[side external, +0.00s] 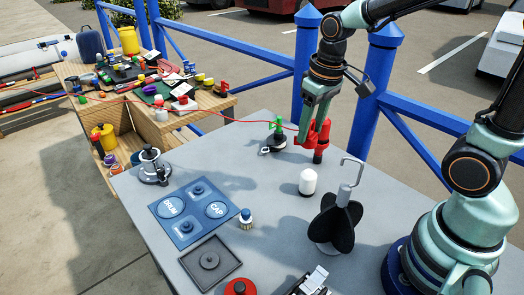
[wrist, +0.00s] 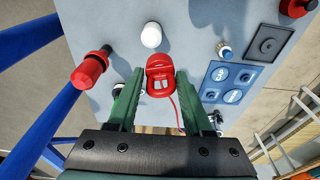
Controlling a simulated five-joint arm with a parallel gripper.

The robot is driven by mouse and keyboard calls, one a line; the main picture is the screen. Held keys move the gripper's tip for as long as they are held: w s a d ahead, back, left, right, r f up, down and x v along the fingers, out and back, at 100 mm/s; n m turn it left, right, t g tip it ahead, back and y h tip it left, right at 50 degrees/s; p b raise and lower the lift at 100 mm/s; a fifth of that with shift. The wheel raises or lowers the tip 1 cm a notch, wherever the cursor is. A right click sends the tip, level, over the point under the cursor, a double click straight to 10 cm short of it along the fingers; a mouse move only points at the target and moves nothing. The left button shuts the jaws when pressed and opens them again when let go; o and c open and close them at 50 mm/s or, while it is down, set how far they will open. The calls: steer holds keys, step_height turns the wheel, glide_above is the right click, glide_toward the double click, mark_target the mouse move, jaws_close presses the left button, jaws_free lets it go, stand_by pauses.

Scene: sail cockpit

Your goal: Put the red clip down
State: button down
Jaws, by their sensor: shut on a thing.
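The red clip (wrist: 159,78) sits between the two green fingertips of my gripper (wrist: 158,95) in the wrist view, and the fingers are shut on it. In the side external view, the clip (side external: 304,139) shows at the end of my gripper (side external: 309,122), near the far edge of the grey table (side external: 270,215). A thin red cord runs from the clip off to the left. I cannot tell whether the clip touches the tabletop.
A red and black upright piece (side external: 322,143) stands close beside the clip, and a green-topped black piece (side external: 277,138) stands left of it. A white cylinder (side external: 306,183) and a black finned piece (side external: 335,225) stand nearer.

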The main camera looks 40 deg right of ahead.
stand_by(0.3)
steer(key=a+r+m, duration=0.1)
steer(key=a+r, duration=0.2)
steer(key=a, duration=0.3)
step_height(320, 180, down, 19)
steer(key=shift+w+f, duration=0.15)
steer(key=shift+f, duration=0.05)
stand_by(0.3)
steer(key=shift+f, duration=0.1)
steer(key=shift+c, duration=1.6)
jaws_free()
